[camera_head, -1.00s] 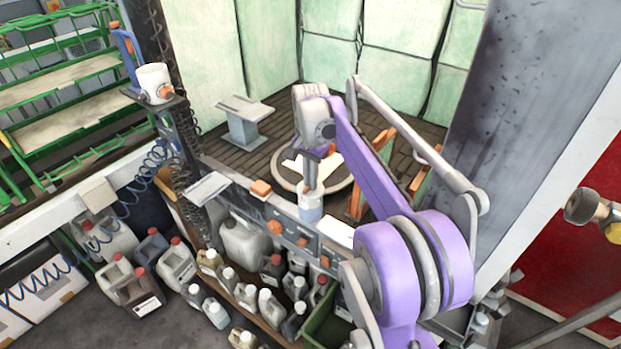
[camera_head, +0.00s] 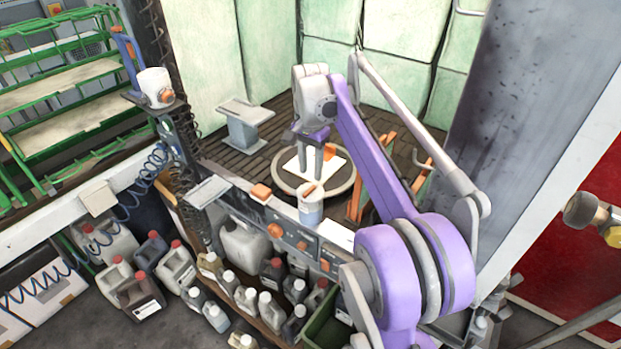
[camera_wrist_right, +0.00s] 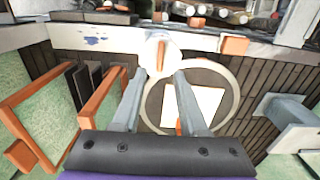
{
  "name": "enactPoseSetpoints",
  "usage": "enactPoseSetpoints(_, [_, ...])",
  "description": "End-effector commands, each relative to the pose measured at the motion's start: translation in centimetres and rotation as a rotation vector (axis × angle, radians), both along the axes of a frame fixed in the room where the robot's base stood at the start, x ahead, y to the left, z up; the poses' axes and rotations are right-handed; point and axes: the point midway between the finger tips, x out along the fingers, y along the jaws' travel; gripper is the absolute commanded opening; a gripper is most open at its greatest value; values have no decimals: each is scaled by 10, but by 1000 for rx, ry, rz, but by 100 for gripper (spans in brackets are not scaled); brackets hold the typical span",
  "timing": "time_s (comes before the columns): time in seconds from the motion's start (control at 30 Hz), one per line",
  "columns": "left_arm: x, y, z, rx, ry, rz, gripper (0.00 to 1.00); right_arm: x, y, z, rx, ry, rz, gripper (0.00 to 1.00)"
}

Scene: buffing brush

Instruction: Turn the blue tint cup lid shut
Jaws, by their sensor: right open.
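The tint cup (camera_head: 311,213) is a pale cup with a blue lower part. It stands upright at the front edge of the booth floor. Its white lid (camera_head: 303,190) sits on top, with an orange grip bar across it. The lid (camera_wrist_right: 151,47) also shows in the right wrist view, just beyond my fingertips. How tightly the lid sits, I cannot tell. My right gripper (camera_head: 311,175) is open and empty, with its fingers pointing down, slightly above and behind the lid. My left gripper is not in view.
A round turntable (camera_head: 345,186) with a white sheet lies behind the cup. An orange block (camera_head: 261,191) sits on the ledge to the left. Orange frames (camera_wrist_right: 102,108) stand close by. A grey pedestal (camera_head: 245,128) stands further back. Several jugs and bottles crowd below the ledge.

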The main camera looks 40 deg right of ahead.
Motion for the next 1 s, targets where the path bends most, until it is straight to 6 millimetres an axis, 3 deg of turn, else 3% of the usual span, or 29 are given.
enactPoseSetpoints(0.1, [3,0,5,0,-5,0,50,1,0,26,0,-1,0,42])
enactPoseSetpoints(0.33, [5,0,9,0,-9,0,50,0,0,53,0,0,0,42])
enactPoseSetpoints(1.0, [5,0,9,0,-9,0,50,-1,2,56,-1,-2,9,42])
